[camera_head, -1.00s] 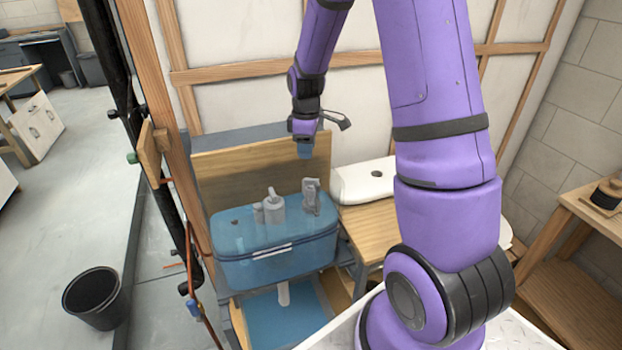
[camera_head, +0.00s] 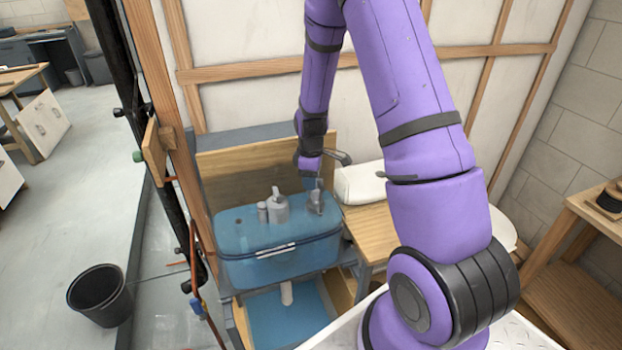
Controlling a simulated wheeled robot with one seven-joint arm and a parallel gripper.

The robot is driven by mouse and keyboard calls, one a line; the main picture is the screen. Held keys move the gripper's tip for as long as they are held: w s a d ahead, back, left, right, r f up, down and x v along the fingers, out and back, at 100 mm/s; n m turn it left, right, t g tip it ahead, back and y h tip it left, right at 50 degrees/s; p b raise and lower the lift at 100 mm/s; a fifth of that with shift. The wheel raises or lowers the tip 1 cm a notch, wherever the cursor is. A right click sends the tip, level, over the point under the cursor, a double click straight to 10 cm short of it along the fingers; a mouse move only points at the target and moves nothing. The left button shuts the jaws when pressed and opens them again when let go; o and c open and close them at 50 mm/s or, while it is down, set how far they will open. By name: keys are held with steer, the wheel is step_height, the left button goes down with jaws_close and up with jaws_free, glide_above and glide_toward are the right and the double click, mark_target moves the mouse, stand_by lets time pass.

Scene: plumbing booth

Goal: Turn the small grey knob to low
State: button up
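Small grey fittings stand on top of a translucent blue box-shaped basin (camera_head: 240,268). A larger grey fitting (camera_head: 278,207) with a short lever is in the middle, with a small grey cylinder (camera_head: 262,211) just left of it. Another grey fitting (camera_head: 316,203) stands at the right of the top. Which of these is the small grey knob, and its setting, I cannot tell. My gripper (camera_head: 318,184) points down right at the right-hand fitting and overlaps its upper part in the picture. Whether they touch is unclear. The fingers are too small to read.
A white tank-like box (camera_head: 362,184) sits right of the basin above a wooden top (camera_head: 375,226). A wooden backboard (camera_head: 240,165) stands behind. A post with pipes rises at left. A black bucket (camera_head: 98,296) stands on the floor.

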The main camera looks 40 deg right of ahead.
steer(key=shift+c, duration=0.2)
steer(key=c, duration=0.6)
steer(key=m, duration=0.6)
steer(key=shift+w+d+m, duration=0.2)
steer(key=shift+d+m, duration=0.1)
steer(key=m, duration=0.5)
steer(key=shift+d, duration=0.35)
steer(key=shift+m, duration=0.4)
steer(key=o, duration=0.6)
